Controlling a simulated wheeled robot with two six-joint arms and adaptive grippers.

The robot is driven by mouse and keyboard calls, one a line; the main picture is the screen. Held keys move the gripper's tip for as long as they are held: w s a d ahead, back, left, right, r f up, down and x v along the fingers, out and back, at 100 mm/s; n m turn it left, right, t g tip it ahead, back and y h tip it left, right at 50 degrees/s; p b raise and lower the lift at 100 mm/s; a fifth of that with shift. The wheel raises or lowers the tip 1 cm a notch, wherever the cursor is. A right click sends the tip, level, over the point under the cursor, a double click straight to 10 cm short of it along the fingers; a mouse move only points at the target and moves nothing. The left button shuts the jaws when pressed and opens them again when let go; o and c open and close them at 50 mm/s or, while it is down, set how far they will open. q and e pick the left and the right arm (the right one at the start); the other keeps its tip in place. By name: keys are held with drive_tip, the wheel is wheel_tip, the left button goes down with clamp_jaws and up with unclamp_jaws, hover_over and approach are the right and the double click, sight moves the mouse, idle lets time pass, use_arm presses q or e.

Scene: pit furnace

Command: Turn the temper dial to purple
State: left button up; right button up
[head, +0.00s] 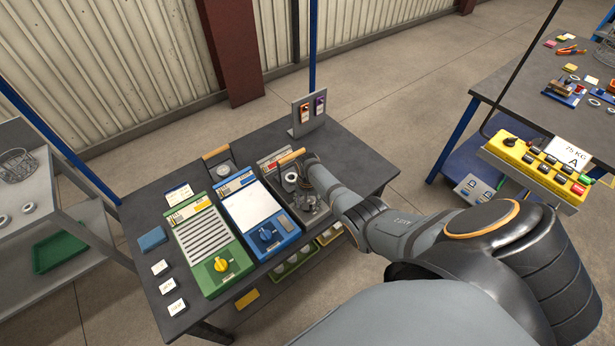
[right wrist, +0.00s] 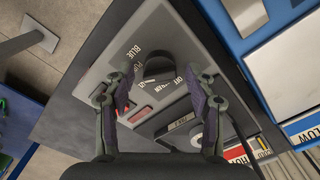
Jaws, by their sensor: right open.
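The temper dial (right wrist: 158,68) is a dark round knob on a grey sloped panel (right wrist: 135,40) in the right wrist view. White lettering around it includes BLUE, OFF and a partly covered word that looks like PURPLE. Which mark the knob points to is not clear. My right gripper (right wrist: 158,82) is open, with one finger on each side of the knob; contact cannot be told. In the head view my right gripper (head: 307,200) is over the grey unit at the table's right side and hides most of the dial.
On the dark table (head: 150,228), a blue unit (head: 245,205) with a blue knob and a green unit (head: 205,240) with a yellow knob stand left of the grey one. A small stand (head: 309,113) is behind. A yellow control box (head: 540,165) hangs at right.

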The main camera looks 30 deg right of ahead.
wheel_tip(320, 180, up, 12)
idle(0.6)
